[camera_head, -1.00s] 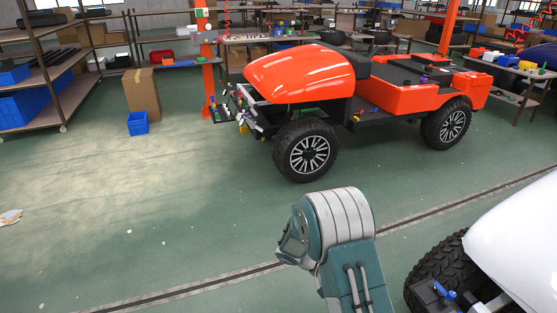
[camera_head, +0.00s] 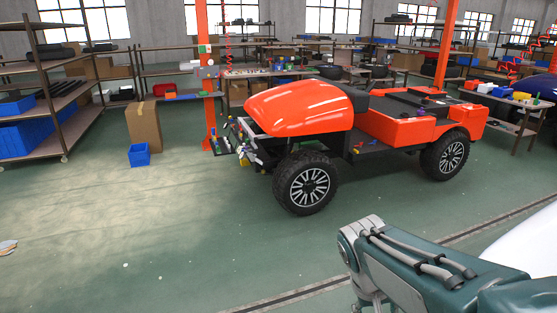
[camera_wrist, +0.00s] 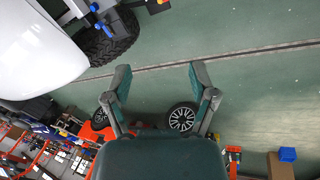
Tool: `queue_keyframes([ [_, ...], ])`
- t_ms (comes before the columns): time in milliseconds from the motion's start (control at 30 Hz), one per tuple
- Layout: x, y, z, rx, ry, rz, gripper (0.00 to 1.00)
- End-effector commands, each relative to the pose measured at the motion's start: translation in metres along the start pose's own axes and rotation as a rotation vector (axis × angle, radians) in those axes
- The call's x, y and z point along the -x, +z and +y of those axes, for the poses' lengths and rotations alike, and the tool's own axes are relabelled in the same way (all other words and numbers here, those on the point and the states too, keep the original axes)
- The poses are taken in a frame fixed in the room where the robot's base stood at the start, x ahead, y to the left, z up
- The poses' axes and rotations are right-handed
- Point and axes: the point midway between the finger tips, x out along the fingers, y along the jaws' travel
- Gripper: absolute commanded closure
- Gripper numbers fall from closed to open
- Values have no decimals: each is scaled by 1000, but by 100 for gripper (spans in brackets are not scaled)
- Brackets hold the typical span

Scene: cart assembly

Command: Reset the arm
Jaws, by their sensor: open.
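My arm shows at the lower right of the head view, bent, with grey and teal links; the gripper itself is not clear there. In the wrist view my gripper (camera_wrist: 158,80) is open, its two teal-padded fingers apart with nothing between them but green floor. The wrist view is turned, with shelves and the orange cart along its bottom edge. The orange cart (camera_head: 300,108) stands in the middle of the head view, apart from my arm.
A white cart body (camera_wrist: 35,45) with a black tyre (camera_wrist: 112,38) is close by at upper left in the wrist view. A cardboard box (camera_head: 144,126) and blue bin (camera_head: 139,155) stand by the left shelves (camera_head: 55,85).

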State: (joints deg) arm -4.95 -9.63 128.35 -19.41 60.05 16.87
Motion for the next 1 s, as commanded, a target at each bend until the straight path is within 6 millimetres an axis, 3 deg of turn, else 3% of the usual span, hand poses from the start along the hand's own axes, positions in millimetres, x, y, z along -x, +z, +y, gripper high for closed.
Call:
queue_keyframes([
  [200,33,37,2,-21,-130,152,26],
  [500,61,79,-4,-31,-263,360,26],
  [1000,66,88,-6,-31,-290,413,26],
])
